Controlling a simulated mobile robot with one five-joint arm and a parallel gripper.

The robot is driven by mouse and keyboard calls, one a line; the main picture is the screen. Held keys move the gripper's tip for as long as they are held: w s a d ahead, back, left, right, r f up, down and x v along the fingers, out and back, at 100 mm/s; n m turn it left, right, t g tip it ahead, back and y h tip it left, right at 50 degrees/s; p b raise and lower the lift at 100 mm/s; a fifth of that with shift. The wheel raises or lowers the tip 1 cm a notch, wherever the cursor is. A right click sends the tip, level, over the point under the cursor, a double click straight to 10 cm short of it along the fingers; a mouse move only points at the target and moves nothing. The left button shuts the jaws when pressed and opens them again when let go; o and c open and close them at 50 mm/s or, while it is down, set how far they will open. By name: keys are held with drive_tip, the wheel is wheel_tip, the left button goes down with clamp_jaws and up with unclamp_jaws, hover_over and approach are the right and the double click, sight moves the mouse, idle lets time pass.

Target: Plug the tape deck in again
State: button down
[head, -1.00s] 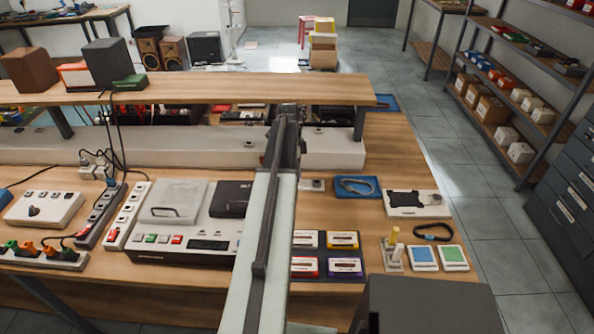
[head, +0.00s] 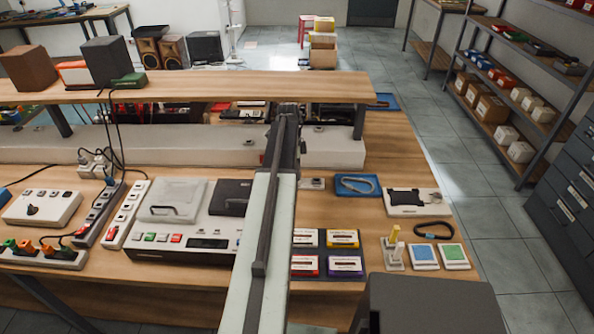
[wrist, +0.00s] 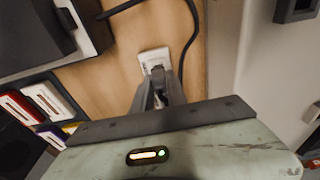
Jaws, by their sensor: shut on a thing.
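The tape deck (head: 185,235), a pale unit with a grey lid, a dark panel and coloured buttons, sits on the bench left of my arm. What appears to be its dark corner shows at the upper left of the wrist view (wrist: 35,35). My gripper (wrist: 160,82) is shut on a plug, mostly hidden between the fingers. A black cable (wrist: 193,25) curves past the fingers. A small white outlet box (wrist: 154,56) lies right at the fingertips. Whether the plug is seated in it I cannot tell. In the head view a small pale box (head: 312,184) shows beside my arm, which hides my gripper.
Several cassettes (head: 326,253) lie right of my arm. Power strips (head: 101,215) stand left of the deck. A raised wooden shelf (head: 200,88) and a pale trunking (head: 210,146) run across behind.

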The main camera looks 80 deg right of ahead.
drive_tip(key=shift+f+b, duration=0.6)
idle(1.8)
drive_tip(key=c, duration=1.3)
unclamp_jaws()
drive_tip(key=shift+o, duration=0.2)
drive_tip(key=shift+r, duration=0.15)
drive_tip(key=r+p, duration=0.5)
drive_tip(key=w+r+p, duration=0.1)
drive_tip(key=r+p, duration=0.1)
drive_tip(key=p, duration=0.1)
drive_tip(key=shift+r, duration=0.3)
wheel_tip(320, 180, up, 5)
drive_tip(key=p, duration=0.4)
drive_tip(key=shift+p, duration=0.4)
drive_tip(key=shift+f, duration=0.1)
